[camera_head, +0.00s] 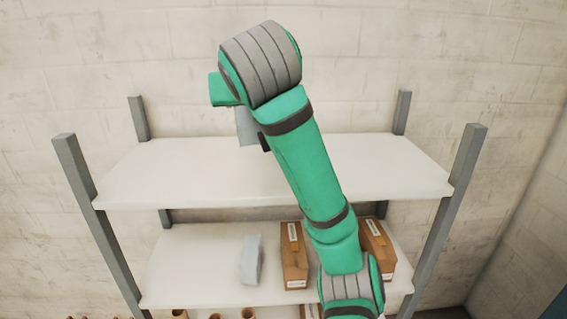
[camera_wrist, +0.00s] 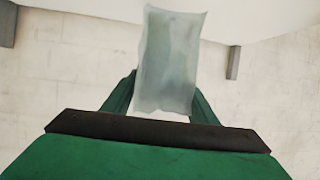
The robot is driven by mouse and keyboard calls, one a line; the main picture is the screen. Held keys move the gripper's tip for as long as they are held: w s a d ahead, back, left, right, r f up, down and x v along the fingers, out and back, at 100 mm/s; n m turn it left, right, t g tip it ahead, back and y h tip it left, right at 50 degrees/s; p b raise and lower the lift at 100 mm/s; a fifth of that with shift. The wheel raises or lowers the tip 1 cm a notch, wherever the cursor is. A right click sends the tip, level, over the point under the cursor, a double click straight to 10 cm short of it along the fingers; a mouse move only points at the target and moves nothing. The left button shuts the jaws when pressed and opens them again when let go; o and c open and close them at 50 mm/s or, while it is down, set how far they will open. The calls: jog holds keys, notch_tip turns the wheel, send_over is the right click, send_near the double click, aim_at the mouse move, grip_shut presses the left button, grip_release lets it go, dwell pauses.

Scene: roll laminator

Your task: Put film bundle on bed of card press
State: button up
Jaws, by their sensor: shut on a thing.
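The film bundle (camera_wrist: 170,55) is a pale grey-green translucent packet. In the wrist view it stands between the two green fingers of my gripper (camera_wrist: 163,98), which is shut on it. In the head view part of the bundle (camera_head: 245,127) shows beside my arm, in front of or above the upper shelf; whether it touches the shelf I cannot tell. My gripper is mostly hidden behind my green arm there. The card press is not in view.
A rack with grey posts has a white upper shelf (camera_head: 390,175), bare where visible. The lower shelf (camera_head: 190,265) holds another pale packet (camera_head: 251,260) and brown boxes (camera_head: 293,258). Brown rolls (camera_head: 248,314) show at the bottom edge. A block wall stands behind.

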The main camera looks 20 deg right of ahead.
jog(key=s+d+m+h, duration=0.2)
jog(key=d, duration=0.4)
jog(key=shift+w+d+f, duration=0.55)
jog(key=shift+w+f, duration=1.6)
jog(key=shift+f, duration=0.15)
jog(key=shift+w+d+f, duration=0.6)
jog(key=shift+w+f, duration=1.6)
jog(key=shift+f, duration=0.05)
jog(key=shift+w+d+f, duration=0.55)
jog(key=shift+w+f, duration=1.6)
jog(key=shift+f, duration=0.15)
jog(key=shift+f, duration=0.15)
